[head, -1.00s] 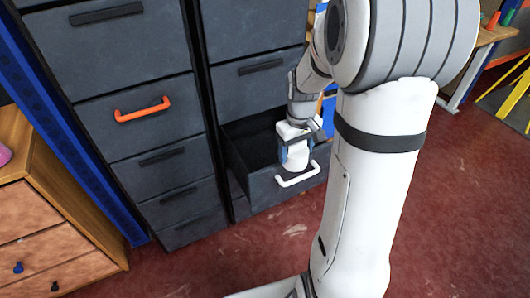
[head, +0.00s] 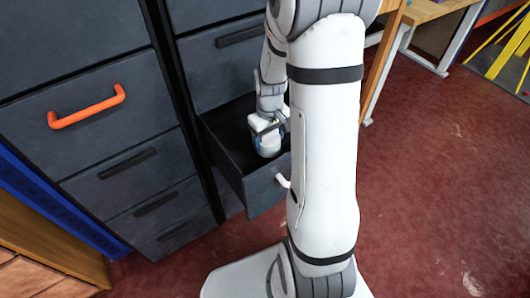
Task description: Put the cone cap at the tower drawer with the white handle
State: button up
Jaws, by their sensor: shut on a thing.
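The tower drawer (head: 258,194) with the white handle (head: 282,181) is pulled open, low in the dark grey cabinet. My arm hides the right part of its front and most of the handle. My gripper (head: 269,146) points down into the drawer's opening, just behind the front panel. It is shut on a white thing (head: 268,150), which seems to be the cone cap; its shape is mostly hidden by the jaws. I cannot tell whether it touches the drawer floor.
A closed drawer with an orange handle (head: 87,106) is to the left, among other closed grey drawers with dark handles. A wooden cabinet (head: 45,245) stands at lower left. A wooden table (head: 425,12) is at upper right. The red floor (head: 430,190) at right is clear.

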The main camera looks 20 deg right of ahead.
aim_at(269, 153)
jog(key=shift+s+f+b, duration=0.1)
jog(key=shift+f+b, duration=0.85)
jog(key=shift+f, duration=2.65)
jog(key=shift+f, duration=0.2)
jog(key=o, duration=1)
jog(key=shift+c, duration=0.2)
jog(key=shift+r, duration=0.1)
